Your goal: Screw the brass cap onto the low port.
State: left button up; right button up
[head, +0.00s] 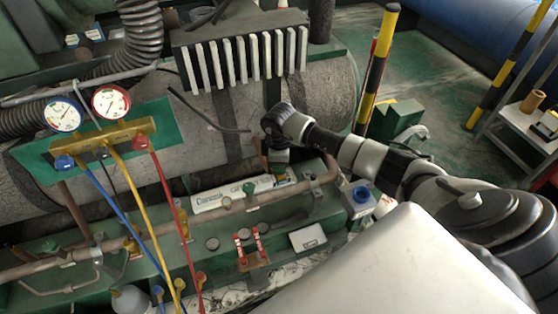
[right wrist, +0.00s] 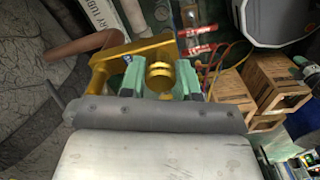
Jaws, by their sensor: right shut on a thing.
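My right gripper (head: 279,170) reaches down over the copper pipe on the green machine in the head view. In the right wrist view its green fingers (right wrist: 159,82) are shut on the round brass cap (right wrist: 159,76). A brass valve body (right wrist: 130,48) on the copper pipe (right wrist: 85,48) lies just beyond the cap. I cannot tell whether the cap touches the low port, as the cap and fingers hide that spot. My left gripper is not in view.
A gauge manifold (head: 103,142) with blue, yellow and red hoses stands at left. A white dryer tube (head: 220,197) lies behind the pipe. Red-handled clamps (head: 250,243) and a white label box (head: 307,238) are in front. Wooden crates (right wrist: 275,85) show in the wrist view.

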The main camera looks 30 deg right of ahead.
jog(key=o, duration=0.5)
jog(key=shift+s+m, duration=0.1)
jog(key=shift+m, duration=0.2)
jog(key=shift+c, duration=0.2)
jog(key=o, duration=0.5)
jog(key=shift+f, duration=0.1)
